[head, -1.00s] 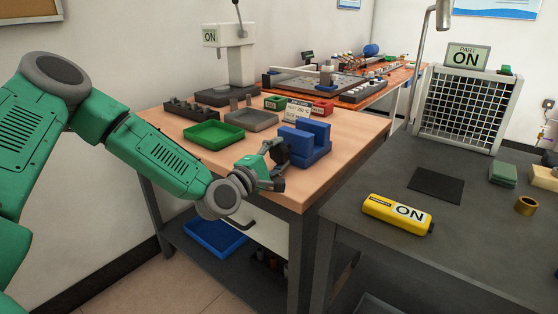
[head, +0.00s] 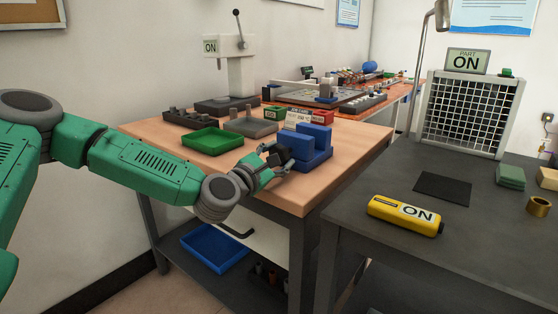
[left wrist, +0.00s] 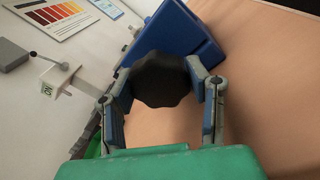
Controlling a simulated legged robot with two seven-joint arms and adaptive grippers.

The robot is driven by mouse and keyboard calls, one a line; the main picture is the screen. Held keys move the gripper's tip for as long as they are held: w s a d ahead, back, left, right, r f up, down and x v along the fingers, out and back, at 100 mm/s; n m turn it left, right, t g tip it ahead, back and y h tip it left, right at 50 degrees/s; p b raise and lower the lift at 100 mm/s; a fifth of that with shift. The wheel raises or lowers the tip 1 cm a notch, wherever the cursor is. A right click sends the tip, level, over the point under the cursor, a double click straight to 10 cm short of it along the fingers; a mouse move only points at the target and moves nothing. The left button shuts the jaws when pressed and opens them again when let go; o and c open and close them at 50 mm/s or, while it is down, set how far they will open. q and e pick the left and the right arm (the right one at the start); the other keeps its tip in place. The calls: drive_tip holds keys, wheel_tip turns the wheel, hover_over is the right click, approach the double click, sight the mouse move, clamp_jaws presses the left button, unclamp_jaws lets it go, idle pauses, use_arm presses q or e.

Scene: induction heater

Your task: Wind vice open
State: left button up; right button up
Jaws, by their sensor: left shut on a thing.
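The blue vice (head: 312,146) stands on the wooden bench near its front right corner, with a gap between its two upright blocks. It also shows in the left wrist view (left wrist: 180,32). A black round knob (left wrist: 160,80) sits at the near end of the vice. My left gripper (head: 281,160) is at the left side of the vice, shut on the knob, with one finger on each side of it in the left wrist view (left wrist: 163,92). My right gripper is not in view.
A blue bin (head: 215,248) lies below.

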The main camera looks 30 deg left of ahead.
use_arm(q)
drive_tip(key=shift+a+f, duration=0.1)
drive_tip(key=shift+f, duration=0.2)
drive_tip(key=o, duration=1.1)
drive_tip(key=shift+o, duration=0.4)
drive_tip(key=shift+a, duration=0.1)
drive_tip(key=shift+r, duration=0.1)
drive_tip(key=shift+s, duration=0.25)
drive_tip(key=s, duration=1.1)
drive_tip(key=shift+s+f, duration=0.2)
drive_tip(key=shift+f, duration=0.2)
